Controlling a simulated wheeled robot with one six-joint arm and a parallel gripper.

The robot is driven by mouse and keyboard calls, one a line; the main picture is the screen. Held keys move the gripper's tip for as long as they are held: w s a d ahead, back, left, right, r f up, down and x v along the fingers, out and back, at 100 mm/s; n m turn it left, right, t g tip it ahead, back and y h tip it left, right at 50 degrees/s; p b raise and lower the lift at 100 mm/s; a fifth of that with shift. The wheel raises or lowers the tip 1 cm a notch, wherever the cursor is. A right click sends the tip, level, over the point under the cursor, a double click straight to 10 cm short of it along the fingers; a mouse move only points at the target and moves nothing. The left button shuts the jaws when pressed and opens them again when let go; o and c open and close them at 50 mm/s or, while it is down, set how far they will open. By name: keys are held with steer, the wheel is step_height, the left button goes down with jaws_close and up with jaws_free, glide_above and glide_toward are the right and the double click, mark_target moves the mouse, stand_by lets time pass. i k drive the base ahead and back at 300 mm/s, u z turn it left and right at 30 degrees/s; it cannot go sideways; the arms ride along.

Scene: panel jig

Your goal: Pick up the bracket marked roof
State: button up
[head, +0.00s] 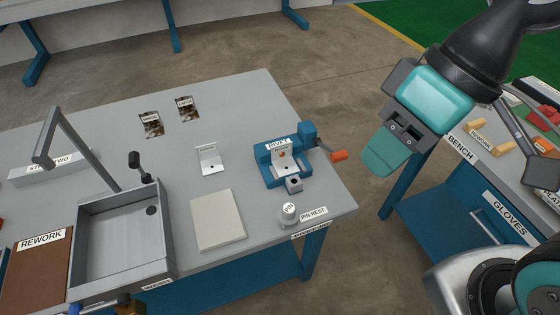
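A light metal bracket (210,168) stands on the grey table, left of a blue vise-like jig (272,177). It has an upright plate and a flat foot; any marking on it is too small to read. A second light plate (281,160) sits in the jig, with a small reddish spot on it. No word "roof" is readable anywhere. My gripper (384,152) hangs at the right, beyond the table's right edge and apart from both pieces. Its teal fingers are seen side-on, so the gap between them is hidden.
The jig's orange handle (339,155) sticks out to the right. A pin (288,213), a pale block (217,220) and a sink (122,240) with a tall tap are nearby. Two dark picture cards (151,124) lie behind. A second bench (471,178) stands at the right.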

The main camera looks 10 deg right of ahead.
mark_target(282, 160)
steer(key=u, duration=0.8)
steer(key=k, duration=1.05)
steer(key=u, duration=0.95)
steer(key=i, duration=1.3)
steer(key=z, duration=1.55)
steer(key=i, duration=0.7)
steer(key=z, duration=0.85)
